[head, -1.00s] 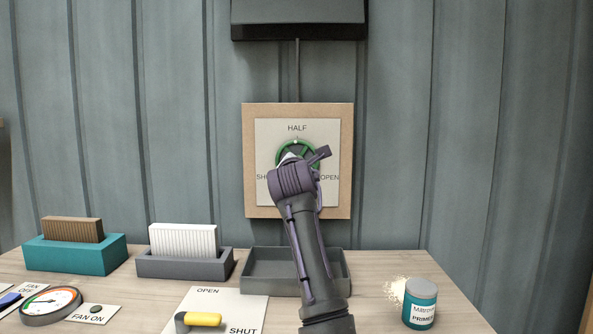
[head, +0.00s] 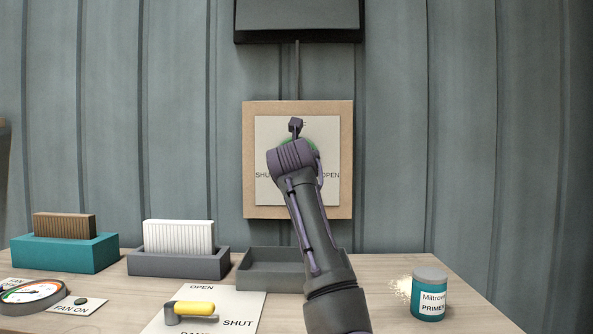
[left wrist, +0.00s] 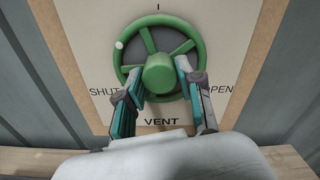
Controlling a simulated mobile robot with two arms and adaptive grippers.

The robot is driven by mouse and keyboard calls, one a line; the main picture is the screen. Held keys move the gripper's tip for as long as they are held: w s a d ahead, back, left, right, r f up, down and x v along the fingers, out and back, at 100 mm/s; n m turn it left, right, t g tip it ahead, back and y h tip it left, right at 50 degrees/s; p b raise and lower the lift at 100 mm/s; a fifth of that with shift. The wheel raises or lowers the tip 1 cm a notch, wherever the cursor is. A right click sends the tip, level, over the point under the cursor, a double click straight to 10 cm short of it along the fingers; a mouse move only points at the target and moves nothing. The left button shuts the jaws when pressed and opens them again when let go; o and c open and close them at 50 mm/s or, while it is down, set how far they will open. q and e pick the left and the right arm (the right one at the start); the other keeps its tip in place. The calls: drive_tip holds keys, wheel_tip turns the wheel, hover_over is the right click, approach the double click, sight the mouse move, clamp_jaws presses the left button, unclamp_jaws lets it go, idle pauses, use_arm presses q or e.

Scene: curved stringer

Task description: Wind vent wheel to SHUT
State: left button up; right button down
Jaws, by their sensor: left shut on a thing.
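The green vent wheel (left wrist: 183,27) is mounted on a pale panel (left wrist: 95,40) marked SHUT at left, OPEN at right and VENT below. In the left wrist view a white dot (left wrist: 119,45) sits on the wheel's upper left rim, between the top tick and SHUT. My left gripper (left wrist: 160,75) is shut on the wheel, one finger on each side of its green hub. My right gripper is not in view.
Below on the table stand an empty grey tray (head: 245,273), a teal block holder (head: 65,257), a grey holder (head: 180,264) with a white block, a yellow-handled lever (head: 193,308), a gauge (head: 30,296) and a primer jar (head: 430,293). A dark box (head: 298,20) hangs above the panel.

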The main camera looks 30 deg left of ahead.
use_arm(q)
drive_tip(key=shift+n+b, duration=1.25)
drive_tip(key=shift+n, duration=5.05)
drive_tip(key=o, duration=1.2)
drive_tip(key=shift+c, duration=0.2)
drive_tip(key=v, duration=1.2)
drive_tip(key=shift+f, duration=0.15)
